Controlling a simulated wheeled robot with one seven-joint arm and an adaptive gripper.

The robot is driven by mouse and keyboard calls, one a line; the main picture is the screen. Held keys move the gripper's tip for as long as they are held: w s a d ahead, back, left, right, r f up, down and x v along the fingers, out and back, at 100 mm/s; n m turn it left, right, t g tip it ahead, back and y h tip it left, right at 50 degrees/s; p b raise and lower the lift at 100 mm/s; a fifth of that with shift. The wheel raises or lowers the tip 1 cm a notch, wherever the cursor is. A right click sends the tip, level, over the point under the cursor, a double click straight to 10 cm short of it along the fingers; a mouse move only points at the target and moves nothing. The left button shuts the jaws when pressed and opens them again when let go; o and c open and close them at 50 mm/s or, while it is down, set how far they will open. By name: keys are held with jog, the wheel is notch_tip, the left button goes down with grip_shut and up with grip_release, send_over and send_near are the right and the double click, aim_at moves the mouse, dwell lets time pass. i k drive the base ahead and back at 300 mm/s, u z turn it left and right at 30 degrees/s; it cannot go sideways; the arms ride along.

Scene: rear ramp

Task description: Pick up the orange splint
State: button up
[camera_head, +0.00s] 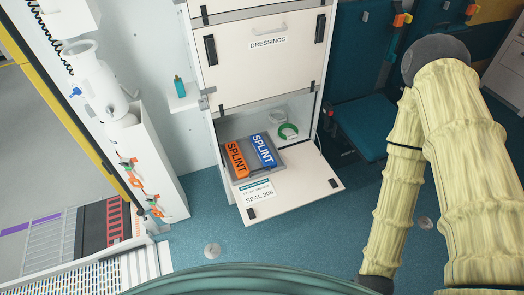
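The orange splint (237,159) is a flat orange block with "SPLINT" in dark letters. It lies in the open lower compartment of the white cabinet, on a grey tray (241,180). A blue splint (264,150) of the same kind lies beside it on the right. Both are unobstructed from above. My arm, in a pale yellow sleeve, shows at the right and runs down to the bottom edge, well apart from the splints. My gripper is out of view.
The compartment's flap (299,185) is folded down towards me, with a seal label (258,193). The closed dressings drawer (264,60) is above. Teal seats (365,125) stand right; the blue floor in front is mostly clear.

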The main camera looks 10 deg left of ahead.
aim_at(241, 169)
jog(key=z, duration=1.25)
jog(key=i, duration=0.85)
jog(key=u, duration=2.9)
